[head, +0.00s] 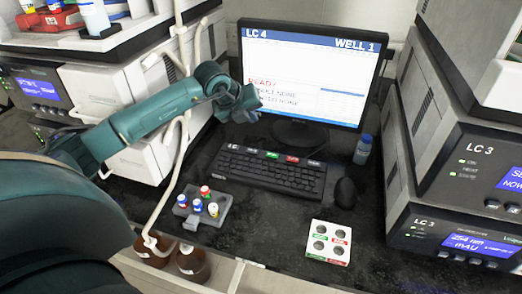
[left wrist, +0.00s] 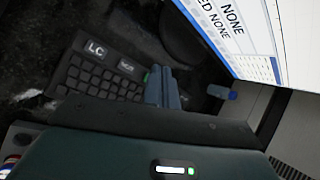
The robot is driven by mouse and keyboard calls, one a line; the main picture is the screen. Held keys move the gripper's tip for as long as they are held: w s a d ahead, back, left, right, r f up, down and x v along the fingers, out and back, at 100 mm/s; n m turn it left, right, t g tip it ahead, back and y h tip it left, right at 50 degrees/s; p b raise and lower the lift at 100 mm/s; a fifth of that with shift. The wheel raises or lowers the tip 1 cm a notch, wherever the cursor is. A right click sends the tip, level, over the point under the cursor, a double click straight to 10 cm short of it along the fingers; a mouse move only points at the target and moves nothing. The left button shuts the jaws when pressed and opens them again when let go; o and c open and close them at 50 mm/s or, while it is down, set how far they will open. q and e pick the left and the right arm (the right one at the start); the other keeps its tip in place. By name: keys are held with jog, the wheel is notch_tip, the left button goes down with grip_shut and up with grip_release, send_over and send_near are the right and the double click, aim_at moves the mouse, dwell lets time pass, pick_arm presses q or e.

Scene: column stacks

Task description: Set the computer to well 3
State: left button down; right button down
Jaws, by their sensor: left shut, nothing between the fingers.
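The computer monitor (head: 305,75) stands at the back of the bench and is lit. It reads "LC 4", "WELL 1" and "READY", with two lines ending in "NONE". The keyboard (head: 270,175) lies in front of it, with a row of labelled keys, one green and one red, along its back edge. My left gripper (head: 252,106) is shut and empty, above the keyboard's back edge and in front of the screen's lower left. In the left wrist view its fingers (left wrist: 163,86) point past the labelled keys of the keyboard (left wrist: 100,75). My right gripper is not in view.
A black mouse (head: 345,192) and a blue-capped bottle (head: 362,149) are right of the keyboard. A grey vial rack (head: 188,222) and a white four-hole block (head: 327,243) stand in front. Instrument stacks (head: 440,150) flank both sides. Brown bottles (head: 193,264) sit below the front edge.

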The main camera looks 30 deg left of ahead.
aim_at(251, 152)
pick_arm(q)
jog(key=shift+a+r, duration=0.1)
jog(key=shift+a, duration=0.05)
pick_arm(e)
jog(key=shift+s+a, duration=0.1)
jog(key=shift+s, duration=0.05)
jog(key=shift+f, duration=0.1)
